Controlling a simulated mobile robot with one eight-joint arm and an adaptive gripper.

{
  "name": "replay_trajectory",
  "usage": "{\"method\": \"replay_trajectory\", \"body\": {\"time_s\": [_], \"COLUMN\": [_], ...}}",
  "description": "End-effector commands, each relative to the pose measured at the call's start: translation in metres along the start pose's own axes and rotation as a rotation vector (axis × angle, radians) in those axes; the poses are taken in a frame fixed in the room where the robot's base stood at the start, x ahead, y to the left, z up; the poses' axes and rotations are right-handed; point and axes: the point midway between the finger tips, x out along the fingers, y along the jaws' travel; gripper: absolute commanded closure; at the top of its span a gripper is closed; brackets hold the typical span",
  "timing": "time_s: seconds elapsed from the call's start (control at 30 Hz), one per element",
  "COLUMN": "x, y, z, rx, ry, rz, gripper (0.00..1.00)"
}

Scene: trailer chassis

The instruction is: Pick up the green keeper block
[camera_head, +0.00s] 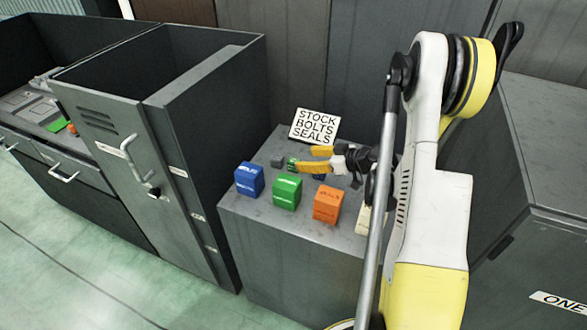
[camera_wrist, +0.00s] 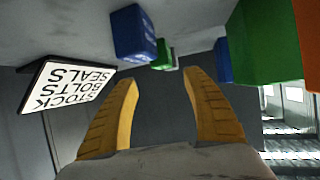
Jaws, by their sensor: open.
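A large green block (camera_head: 287,193) stands in the front row on the grey cabinet top (camera_head: 258,218), between a blue block (camera_head: 249,179) and an orange block (camera_head: 328,204). It shows at the upper right of the upside-down wrist view (camera_wrist: 265,45). A smaller green piece (camera_head: 292,163) lies behind the row, partly hidden by a finger; it looks small in the wrist view (camera_wrist: 174,60). I cannot tell for sure which is the keeper block. My gripper (camera_head: 315,158) is open and empty behind the front row, its yellow fingers pointing left, apart from the large green block.
A sign reading STOCK BOLTS SEALS (camera_head: 315,126) stands at the back. A small grey piece (camera_head: 277,161) and a dark blue block (camera_head: 319,177) are near my fingers. A pale block (camera_head: 363,219) is partly behind my arm. A tall locker (camera_head: 160,130) flanks the left.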

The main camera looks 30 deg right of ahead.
Motion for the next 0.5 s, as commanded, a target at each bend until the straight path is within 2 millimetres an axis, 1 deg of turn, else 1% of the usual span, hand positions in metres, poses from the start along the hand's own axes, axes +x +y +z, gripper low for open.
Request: {"method": "replay_trajectory", "body": {"time_s": [0.03,0.17,0.23,0.37,0.43,0.5], "x": [0.007,0.016,0.024,0.046,0.056,0.061], "y": [-0.001,-0.002,-0.003,-0.006,-0.006,-0.005], "z": [0.002,0.003,0.005,0.011,0.01,0.009], "rx": [0.0,0.001,0.0,-0.001,0.0,0.001], "ry": [0.0,0.0,-0.001,-0.001,-0.002,-0.002], "rz": [-0.002,0.0,-0.001,-0.002,-0.002,0.0], "gripper": [0.42,0.42,0.42,0.42,0.42,0.42]}}
